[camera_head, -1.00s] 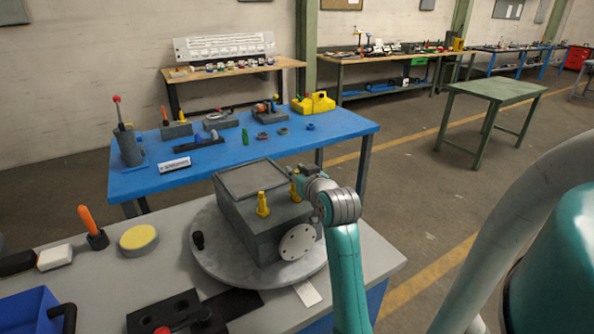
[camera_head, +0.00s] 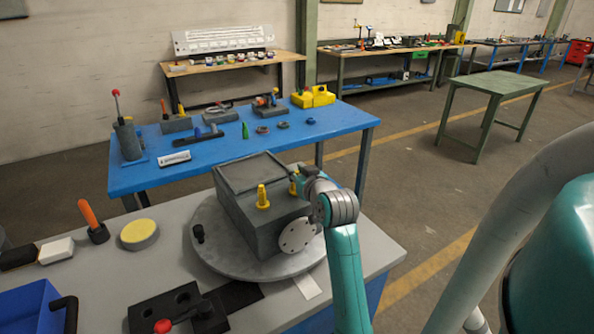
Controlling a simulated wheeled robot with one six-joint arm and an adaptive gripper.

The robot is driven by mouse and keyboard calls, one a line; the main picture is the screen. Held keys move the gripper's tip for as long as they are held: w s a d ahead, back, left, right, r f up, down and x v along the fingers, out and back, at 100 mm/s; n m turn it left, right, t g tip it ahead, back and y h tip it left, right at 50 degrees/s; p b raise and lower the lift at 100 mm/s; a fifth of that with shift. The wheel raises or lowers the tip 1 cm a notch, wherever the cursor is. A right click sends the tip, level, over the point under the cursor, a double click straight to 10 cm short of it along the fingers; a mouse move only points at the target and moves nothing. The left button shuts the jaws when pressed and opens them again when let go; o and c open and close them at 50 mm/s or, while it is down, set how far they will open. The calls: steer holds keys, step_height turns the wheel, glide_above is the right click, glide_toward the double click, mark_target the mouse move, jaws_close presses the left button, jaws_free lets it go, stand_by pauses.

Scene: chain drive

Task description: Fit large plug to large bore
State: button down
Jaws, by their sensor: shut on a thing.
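A grey box-shaped housing (camera_head: 240,212) sits on a round grey turntable (camera_head: 212,255) on the near bench. One yellow plug (camera_head: 263,197) stands upright on its top, near the front edge. A second yellow plug (camera_head: 293,187) is upright at the right rear of the top, partly hidden by my gripper (camera_head: 298,177). My gripper is shut on this second plug. I cannot tell which plug is the large one, or how deep the held plug sits. Any bore beneath it is hidden.
A pale round flange (camera_head: 299,236) is on the housing's front face. An orange-handled tool (camera_head: 92,221), a yellow-topped disc (camera_head: 139,234), a blue bin (camera_head: 28,308) and a black holed block (camera_head: 165,308) occupy the bench. A blue table (camera_head: 345,122) stands behind.

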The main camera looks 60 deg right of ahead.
steer(key=shift+f, duration=0.15)
steer(key=c, duration=0.9)
jaws_free()
steer(key=shift+s, duration=0.1)
steer(key=v, duration=0.7)
steer(key=shift+s+a, duration=0.1)
steer(key=shift+a, duration=0.05)
